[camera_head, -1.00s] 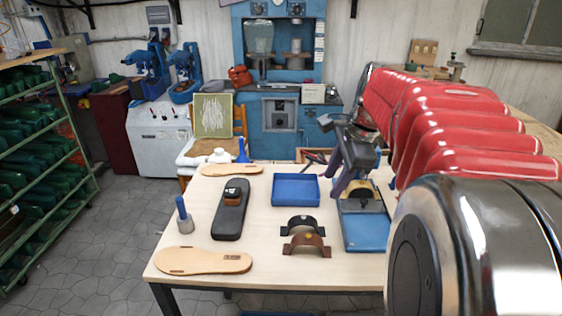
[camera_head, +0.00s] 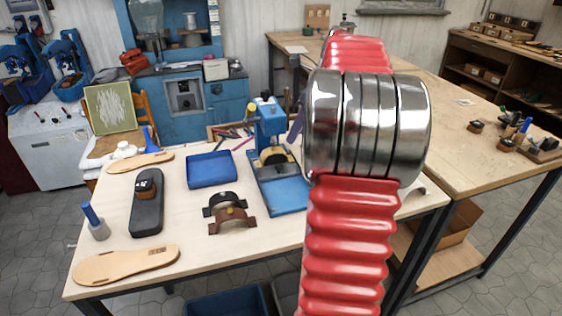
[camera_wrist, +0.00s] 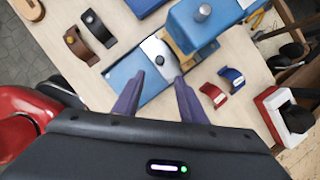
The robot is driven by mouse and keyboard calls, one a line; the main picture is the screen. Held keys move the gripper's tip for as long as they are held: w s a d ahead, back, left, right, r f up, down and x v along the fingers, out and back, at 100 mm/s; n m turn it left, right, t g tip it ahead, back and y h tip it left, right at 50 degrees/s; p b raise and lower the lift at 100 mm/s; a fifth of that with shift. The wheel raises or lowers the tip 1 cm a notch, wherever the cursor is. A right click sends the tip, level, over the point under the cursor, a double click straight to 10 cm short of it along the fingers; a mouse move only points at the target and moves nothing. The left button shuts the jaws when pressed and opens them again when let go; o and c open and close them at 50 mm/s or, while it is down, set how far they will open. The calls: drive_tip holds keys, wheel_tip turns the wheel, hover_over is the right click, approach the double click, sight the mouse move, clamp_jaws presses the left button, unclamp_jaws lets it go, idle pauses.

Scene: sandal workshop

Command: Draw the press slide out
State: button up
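The blue press (camera_head: 270,125) stands on the pale worktable, with its flat blue base (camera_head: 284,196) extending toward the near edge. In the wrist view, the blue press head (camera_wrist: 205,24) is above my gripper. A pale metal plate, which may be the slide (camera_wrist: 156,50), lies under the head with a dark round spot on it. My gripper (camera_wrist: 160,78) has two purple fingers spread apart with nothing between them. They point toward the plate, over or near the base; I cannot tell whether they touch. In the head view, my arm hides most of the gripper.
A blue tray (camera_head: 211,170) and two curved straps (camera_head: 229,213) lie left of the press. A dark sandal form (camera_head: 147,205) and tan soles (camera_head: 125,264) are farther left. In the wrist view, red and blue straps (camera_wrist: 213,95) lie right of the gripper.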

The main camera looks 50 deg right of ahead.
sight(279, 165)
drive_tip(key=x, duration=1.3)
drive_tip(key=shift+w+a+f, duration=0.1)
drive_tip(key=shift+w+f, duration=0.1)
drive_tip(key=shift+f, duration=0.1)
drive_tip(key=shift+c, duration=0.5)
clamp_jaws()
